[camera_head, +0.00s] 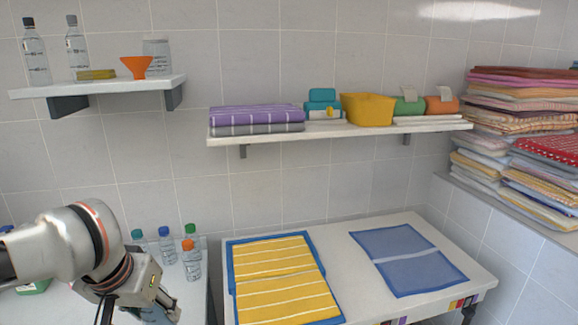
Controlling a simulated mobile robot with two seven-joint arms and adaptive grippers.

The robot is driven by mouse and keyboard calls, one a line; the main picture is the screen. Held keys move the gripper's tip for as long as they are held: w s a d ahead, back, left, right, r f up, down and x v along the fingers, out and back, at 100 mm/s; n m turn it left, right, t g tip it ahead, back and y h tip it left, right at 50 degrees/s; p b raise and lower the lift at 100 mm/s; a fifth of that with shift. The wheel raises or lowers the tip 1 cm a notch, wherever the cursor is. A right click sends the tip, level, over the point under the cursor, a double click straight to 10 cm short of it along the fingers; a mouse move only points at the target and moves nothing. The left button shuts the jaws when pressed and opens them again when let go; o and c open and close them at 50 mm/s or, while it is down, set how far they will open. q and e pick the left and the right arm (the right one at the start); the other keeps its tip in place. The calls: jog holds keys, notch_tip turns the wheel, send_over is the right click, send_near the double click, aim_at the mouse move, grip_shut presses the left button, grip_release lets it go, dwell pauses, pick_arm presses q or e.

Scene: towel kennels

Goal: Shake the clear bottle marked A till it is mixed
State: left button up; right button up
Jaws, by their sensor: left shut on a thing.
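My left gripper (164,302) is low at the left, over the white table, and is shut on a clear, bluish bottle (155,315). Only a small part of this bottle shows between the fingers; the rest is hidden by the gripper and the frame's bottom edge. I cannot read a letter on it. Other small clear bottles stand upright behind the gripper: one with an orange cap (191,262), one with a blue cap (166,246), one with a green cap (192,238) and one with a teal cap (138,238). My right gripper is out of view.
A yellow striped towel (280,280) and a blue cloth (408,258) lie on the table to the right (345,262). Wall shelves hold bottles, an orange funnel (136,66), folded towels and a yellow bin (367,109). Towel stacks (520,130) fill the right side.

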pick_arm(q)
jog(key=shift+s+a+f, duration=0.1)
jog(key=shift+s+f, duration=0.05)
jog(key=shift+f, duration=3.1)
jog(key=shift+w+r, duration=0.1)
jog(key=shift+w, duration=0.1)
notch_tip(320, 180, up, 6)
jog(key=shift+f, duration=0.15)
jog(key=shift+s+r, duration=0.1)
jog(key=shift+r, duration=0.15)
notch_tip(320, 180, down, 7)
jog(key=shift+r, duration=0.4)
